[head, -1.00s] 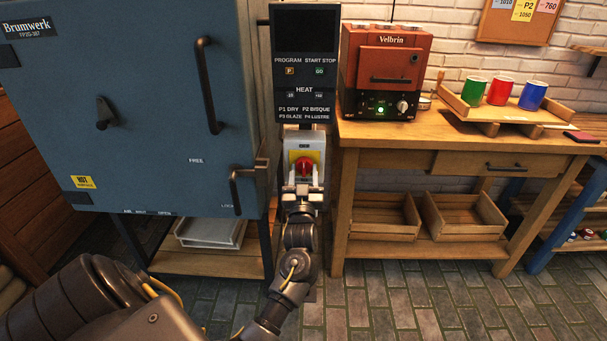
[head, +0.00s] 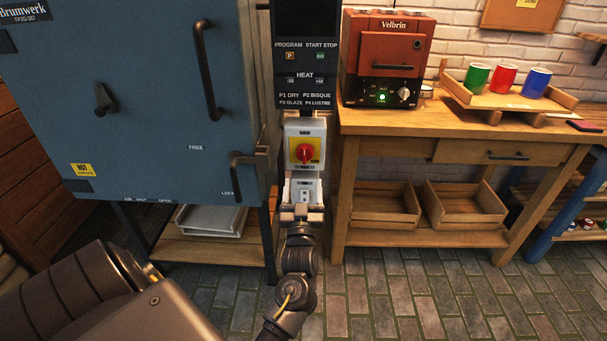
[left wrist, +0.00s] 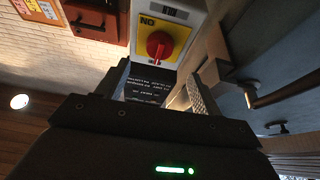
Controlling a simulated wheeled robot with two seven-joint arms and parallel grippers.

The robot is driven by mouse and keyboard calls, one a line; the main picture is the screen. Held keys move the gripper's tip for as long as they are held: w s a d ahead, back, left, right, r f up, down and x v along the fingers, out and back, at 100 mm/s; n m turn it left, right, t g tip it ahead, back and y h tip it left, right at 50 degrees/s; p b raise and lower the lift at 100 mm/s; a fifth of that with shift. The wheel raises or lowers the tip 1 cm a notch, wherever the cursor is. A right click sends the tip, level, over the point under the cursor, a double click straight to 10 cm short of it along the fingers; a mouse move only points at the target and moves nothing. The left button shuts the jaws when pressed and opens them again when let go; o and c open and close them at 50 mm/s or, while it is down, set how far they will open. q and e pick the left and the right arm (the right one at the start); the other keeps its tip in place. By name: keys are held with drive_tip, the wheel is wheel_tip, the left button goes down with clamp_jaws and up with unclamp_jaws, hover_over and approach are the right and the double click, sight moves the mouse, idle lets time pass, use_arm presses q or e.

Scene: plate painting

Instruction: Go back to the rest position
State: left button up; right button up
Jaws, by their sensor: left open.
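My left gripper (head: 302,196) is in the lower middle of the head view, just below the red rotary switch (head: 304,152) on its yellow plate. It is open and holds nothing that I can see. In the left wrist view the gripper (left wrist: 160,88) has its fingers apart, and the red switch (left wrist: 159,45) is beyond the fingertips, clear of them. A dark label with white text shows between the fingers. My right gripper is not in either view.
The large blue kiln (head: 150,110) with dark handles stands at left. The control panel (head: 305,60) is above the switch. A wooden bench (head: 420,125) at right carries a small red kiln (head: 385,55) and a tray (head: 510,100) with green, red and blue cups. Brick floor is clear in front.

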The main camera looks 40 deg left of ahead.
use_arm(q)
drive_tip(key=shift+v, duration=0.95)
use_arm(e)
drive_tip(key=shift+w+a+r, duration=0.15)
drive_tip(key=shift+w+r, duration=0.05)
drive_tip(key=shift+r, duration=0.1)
